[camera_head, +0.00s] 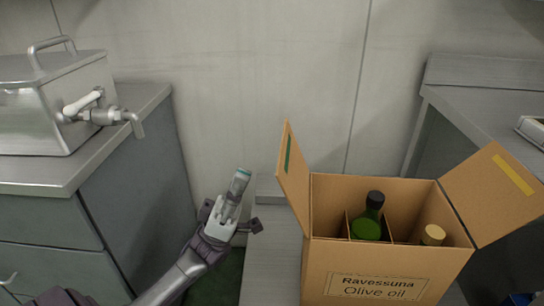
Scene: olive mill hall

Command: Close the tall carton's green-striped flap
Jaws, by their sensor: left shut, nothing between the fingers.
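The tall carton (352,268), labelled "Ravessuna Olive oil", stands open at the lower right. Its green-striped flap (297,185) stands up at the carton's left side, tilted slightly outward, with the green stripe on its inner face. A yellow-striped flap (498,192) leans outward on the right side. Inside, a green bottle with a black cap (368,222) and a bottle with a gold cap (432,236) stand among dividers. My left gripper (241,177) is shut and empty, pointing up, left of the green-striped flap and apart from it. My right gripper is not in view.
A steel tank with a tap (62,108) stands on the left counter (152,98). A grey surface (268,262) lies left of the carton. Another steel counter (462,104) is at right. The pale wall (240,90) is behind.

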